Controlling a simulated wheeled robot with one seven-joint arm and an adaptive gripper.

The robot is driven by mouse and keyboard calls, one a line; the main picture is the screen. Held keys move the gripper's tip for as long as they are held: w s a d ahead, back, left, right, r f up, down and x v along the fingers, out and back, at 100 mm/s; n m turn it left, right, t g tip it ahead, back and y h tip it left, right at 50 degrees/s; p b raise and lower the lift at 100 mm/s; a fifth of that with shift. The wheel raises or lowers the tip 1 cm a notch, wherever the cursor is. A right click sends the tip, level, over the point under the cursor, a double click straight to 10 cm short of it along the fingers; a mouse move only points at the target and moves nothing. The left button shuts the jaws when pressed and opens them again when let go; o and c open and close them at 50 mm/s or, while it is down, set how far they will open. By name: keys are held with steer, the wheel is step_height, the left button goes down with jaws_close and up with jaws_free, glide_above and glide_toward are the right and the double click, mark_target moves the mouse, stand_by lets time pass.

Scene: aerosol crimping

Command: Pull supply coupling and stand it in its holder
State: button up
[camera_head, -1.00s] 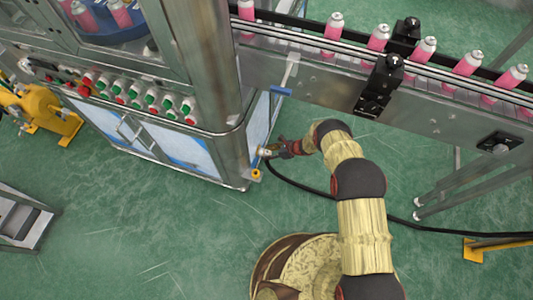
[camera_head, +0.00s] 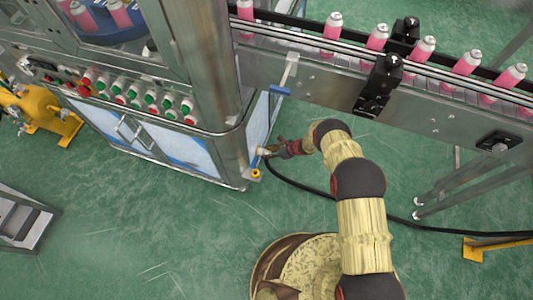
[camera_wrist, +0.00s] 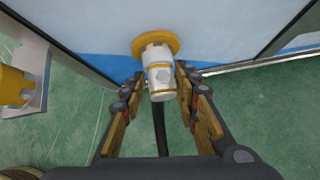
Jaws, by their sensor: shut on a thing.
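The supply coupling (camera_wrist: 160,79) is a pale metal cylinder set against a yellow ring (camera_wrist: 156,44) on the machine's side panel. In the wrist view it stands between my two fingers. It is small in the head view (camera_head: 264,152). My gripper (camera_wrist: 160,76) is shut on the coupling, one finger on each side; it also shows in the head view (camera_head: 276,150). A black hose (camera_wrist: 160,130) runs away below the coupling. A yellow cup on a bracket (camera_wrist: 13,86), perhaps the holder, is at the left of the wrist view; it seems to be the yellow piece low on the cabinet corner (camera_head: 255,174).
The steel cabinet (camera_head: 225,150) stands left of my gripper. A conveyor (camera_head: 310,75) with several pink cans crosses above and right. The hose (camera_head: 310,187) trails over the green floor to the right. A yellow floor bracket (camera_head: 473,249) is at lower right.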

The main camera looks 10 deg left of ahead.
mark_target(269, 152)
steer(key=shift+w, duration=0.15)
steer(key=c, duration=0.6)
jaws_close()
steer(key=o, duration=1.6)
jaws_free()
steer(key=shift+d+r, duration=0.3)
steer(key=shift+v, duration=1.2)
steer(key=d, duration=0.8)
steer(key=s+d, duration=0.1)
steer(key=d, duration=0.2)
steer(key=shift+d+f, duration=0.1)
steer(key=shift+d, duration=0.3)
steer(key=shift+c, duration=0.7)
